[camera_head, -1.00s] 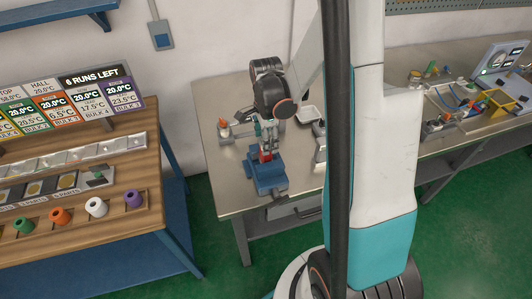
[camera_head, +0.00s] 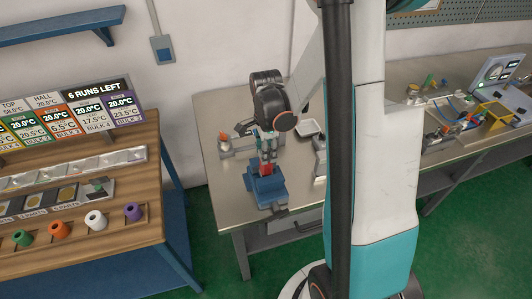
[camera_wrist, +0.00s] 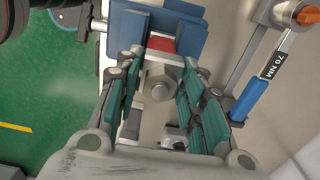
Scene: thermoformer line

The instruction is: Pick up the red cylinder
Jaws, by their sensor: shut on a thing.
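A small red piece, which I take as the red cylinder (camera_head: 266,169), sits at the blue vise (camera_head: 265,187) on the metal bench. In the wrist view the red piece (camera_wrist: 162,44) shows as a short band between my fingertips, against the blue vise body (camera_wrist: 138,27); its round shape cannot be made out. A grey block with a hex bolt (camera_wrist: 161,90) shows between the fingers. The lower part of the red piece is hidden.
A torque wrench with an orange knob and blue grip (camera_wrist: 249,99) lies close right of my fingers. A white tray (camera_head: 309,128) stands behind on the bench. The wooden table (camera_head: 140,180) at left holds coloured cylinders. Green floor lies between.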

